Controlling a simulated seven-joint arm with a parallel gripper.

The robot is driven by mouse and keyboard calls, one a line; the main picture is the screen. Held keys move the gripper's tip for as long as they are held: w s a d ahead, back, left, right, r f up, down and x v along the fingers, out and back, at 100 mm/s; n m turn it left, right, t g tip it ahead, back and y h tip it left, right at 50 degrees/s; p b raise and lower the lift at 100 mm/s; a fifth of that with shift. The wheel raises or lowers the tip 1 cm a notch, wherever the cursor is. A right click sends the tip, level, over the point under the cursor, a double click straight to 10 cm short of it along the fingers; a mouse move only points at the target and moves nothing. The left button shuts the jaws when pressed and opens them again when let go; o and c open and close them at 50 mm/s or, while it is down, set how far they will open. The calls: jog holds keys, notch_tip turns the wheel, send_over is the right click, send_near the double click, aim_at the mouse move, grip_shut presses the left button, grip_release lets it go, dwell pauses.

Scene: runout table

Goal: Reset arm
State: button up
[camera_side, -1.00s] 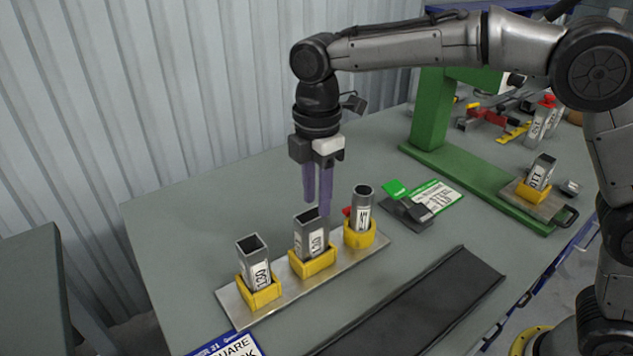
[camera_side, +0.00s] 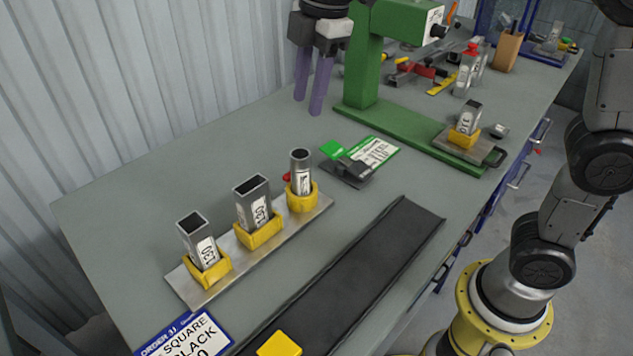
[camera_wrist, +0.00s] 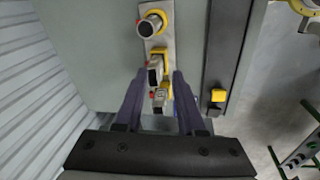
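My gripper (camera_side: 307,106) has two long purple fingers, pointing down, in the side view. The fingers are apart with nothing between them, and they hang well above the table behind the tube rack. In the wrist view, my gripper (camera_wrist: 160,72) also shows as two spread fingers, with the tubes seen far below between and beyond them. A square tube (camera_side: 197,237), a rectangular tube (camera_side: 256,203) and a round tube (camera_side: 301,172) stand in yellow holders on a grey plate (camera_side: 228,272). No tube touches the fingers. The top of my wrist is cut off by the frame.
A dark belt (camera_side: 345,270) runs along the front, with a yellow block (camera_side: 280,345) at its near end. A green press (camera_side: 372,62) stands behind, with a labelled part (camera_side: 467,118) on its base. A dark fixture (camera_side: 347,171) lies beside a green card (camera_side: 375,152). Bare table lies left.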

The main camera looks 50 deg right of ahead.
jog(key=s+d+f+m+t, duration=0.1)
jog(key=s+d+m+t, duration=0.1)
jog(key=s+d+m, duration=0.5)
jog(key=s+d+f+m+t, duration=0.1)
jog(key=s+d+f+m, duration=0.2)
jog(key=s, duration=0.8)
jog(key=s+d+f+m, duration=0.1)
jog(key=s+f+m, duration=0.2)
jog(key=f+m, duration=0.2)
jog(key=shift+f+m+t+h, duration=0.2)
jog(key=shift+m+t+h, duration=0.1)
jog(key=shift+m, duration=0.1)
